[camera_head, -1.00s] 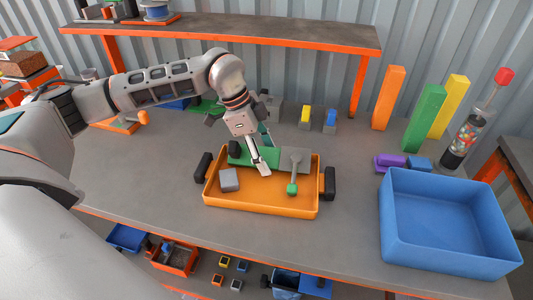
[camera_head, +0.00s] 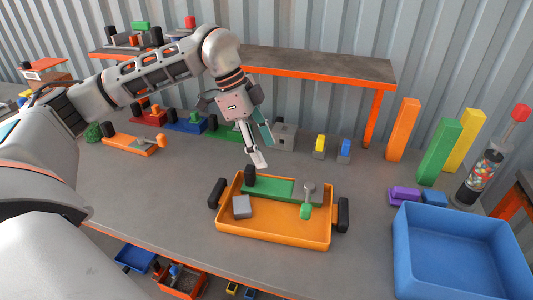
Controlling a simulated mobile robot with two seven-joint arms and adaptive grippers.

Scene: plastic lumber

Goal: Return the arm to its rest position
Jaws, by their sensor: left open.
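My left arm comes in from the left, and my left gripper (camera_head: 264,150) hangs above the table behind the orange tray (camera_head: 270,227). Its two fingers are apart and nothing is between them. The tray has black handles at its left and right ends. In the tray lie a green block (camera_head: 268,187), a grey block (camera_head: 241,207) and a grey piece with a green knob (camera_head: 306,211). A black knob (camera_head: 250,173) stands at the tray's back edge, just below the gripper. My right gripper is not in view.
A blue bin (camera_head: 455,250) stands at the right front. Orange (camera_head: 403,130), green (camera_head: 440,151) and yellow (camera_head: 464,140) planks stand at the back right, beside a gumball tube (camera_head: 484,175). A raised shelf (camera_head: 320,66) runs along the back.

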